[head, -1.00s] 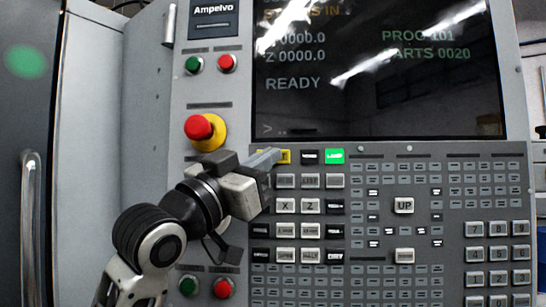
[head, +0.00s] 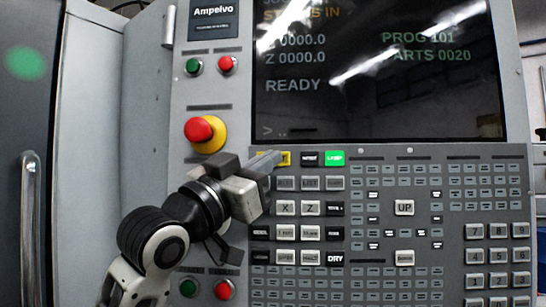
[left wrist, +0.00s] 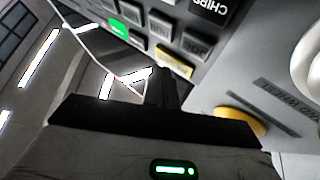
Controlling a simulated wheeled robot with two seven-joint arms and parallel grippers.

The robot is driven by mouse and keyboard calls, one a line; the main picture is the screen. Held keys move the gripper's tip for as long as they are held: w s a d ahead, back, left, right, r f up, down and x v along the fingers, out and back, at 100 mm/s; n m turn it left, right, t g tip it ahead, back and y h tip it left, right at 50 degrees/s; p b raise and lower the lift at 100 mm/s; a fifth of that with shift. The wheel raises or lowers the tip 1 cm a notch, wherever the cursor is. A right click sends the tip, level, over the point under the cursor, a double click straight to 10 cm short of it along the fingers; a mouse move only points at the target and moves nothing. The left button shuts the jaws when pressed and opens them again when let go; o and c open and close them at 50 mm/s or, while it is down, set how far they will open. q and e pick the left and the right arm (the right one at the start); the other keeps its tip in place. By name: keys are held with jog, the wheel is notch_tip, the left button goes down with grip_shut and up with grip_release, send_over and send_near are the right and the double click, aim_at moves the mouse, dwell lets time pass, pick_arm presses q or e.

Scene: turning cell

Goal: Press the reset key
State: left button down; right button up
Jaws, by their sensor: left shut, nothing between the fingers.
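A yellow key (head: 286,158) sits at the top left of the key field, under the screen. Its label cannot be read, so I cannot tell from lettering that it is the reset key. My left gripper (head: 268,161) is shut and empty, its fingertips at the left part of the yellow key and covering it. In the left wrist view the shut fingers (left wrist: 163,86) point toward the yellow key (left wrist: 174,62). Whether they touch it or stop just short cannot be told. My right gripper is not in view.
Dark and lit green keys (head: 334,158) lie right of the yellow key. A red mushroom button (head: 199,130) on a yellow collar is left of my gripper. The screen (head: 375,105) above reads READY. Green and red buttons (head: 224,290) sit below my wrist.

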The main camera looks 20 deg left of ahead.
pick_arm(q)
jog(key=shift+w, duration=0.1)
dwell(0.4)
jog(key=shift+w+a, duration=0.1)
jog(key=shift+w, duration=0.2)
jog(key=shift+s, duration=0.2)
dwell(0.4)
jog(key=shift+s, duration=0.55)
jog(key=shift+s, duration=0.1)
jog(key=s, duration=0.2)
jog(key=s+d, duration=0.1)
jog(key=s, duration=0.1)
jog(key=shift+s+p, duration=0.35)
